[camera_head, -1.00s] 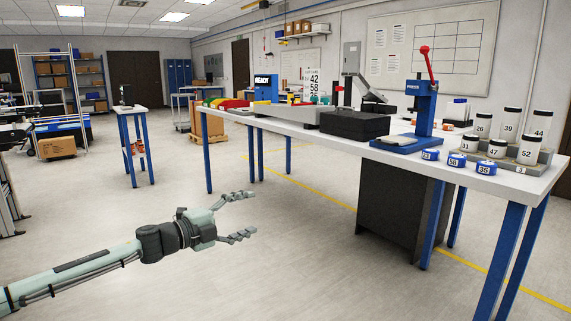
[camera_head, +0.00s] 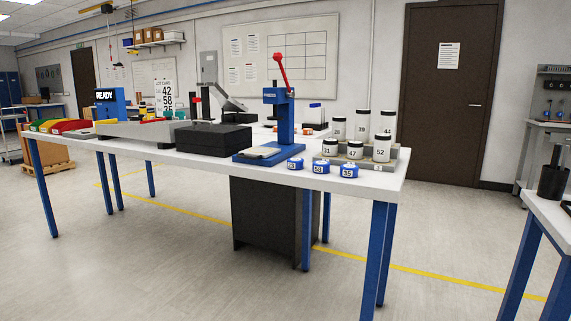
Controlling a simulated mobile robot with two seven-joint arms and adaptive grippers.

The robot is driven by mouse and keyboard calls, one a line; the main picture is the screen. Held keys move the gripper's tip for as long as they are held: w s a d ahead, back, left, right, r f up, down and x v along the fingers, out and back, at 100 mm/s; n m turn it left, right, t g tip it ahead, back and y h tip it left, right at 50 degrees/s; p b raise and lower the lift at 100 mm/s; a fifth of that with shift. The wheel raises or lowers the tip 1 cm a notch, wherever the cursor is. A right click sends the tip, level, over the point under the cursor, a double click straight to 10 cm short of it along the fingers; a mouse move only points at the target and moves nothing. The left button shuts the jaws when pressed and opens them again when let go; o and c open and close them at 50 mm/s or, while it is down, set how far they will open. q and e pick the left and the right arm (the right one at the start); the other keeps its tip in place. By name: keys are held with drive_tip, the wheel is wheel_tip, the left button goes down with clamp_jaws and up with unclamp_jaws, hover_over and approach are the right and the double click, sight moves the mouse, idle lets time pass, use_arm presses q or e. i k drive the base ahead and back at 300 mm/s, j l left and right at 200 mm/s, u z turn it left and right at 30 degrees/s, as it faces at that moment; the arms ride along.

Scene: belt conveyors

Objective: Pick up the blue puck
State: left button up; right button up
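Three small blue pucks with white number labels stand in a row near the right front edge of the long white table. The left puck (camera_head: 295,164) has a label too small to read surely, the middle puck (camera_head: 321,167) reads 58, and the right puck (camera_head: 349,171) reads 35. They sit just right of the blue press (camera_head: 283,125) with its red lever, in front of white numbered cylinders (camera_head: 382,149). Neither of my grippers is in view.
The long white table (camera_head: 120,146) holds a black box (camera_head: 214,140), a lot card (camera_head: 166,95) and coloured bins (camera_head: 70,126) at left. A dark cabinet (camera_head: 262,220) stands beneath it. Another table (camera_head: 550,212) is at the right. The floor in front is clear.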

sight(319, 167)
drive_tip(key=i+j, duration=0.2)
drive_tip(key=i, duration=0.25)
drive_tip(key=i+j, duration=0.25)
drive_tip(key=i, duration=0.2)
drive_tip(key=i+j+z, duration=0.1)
drive_tip(key=i, duration=0.3)
drive_tip(key=i+j+z, duration=0.1)
drive_tip(key=z, duration=0.3)
drive_tip(key=i+j+z, duration=0.15)
drive_tip(key=z, duration=0.2)
drive_tip(key=j+z, duration=0.2)
drive_tip(key=z, duration=0.2)
drive_tip(key=i+j+z, duration=0.15)
drive_tip(key=z, duration=0.25)
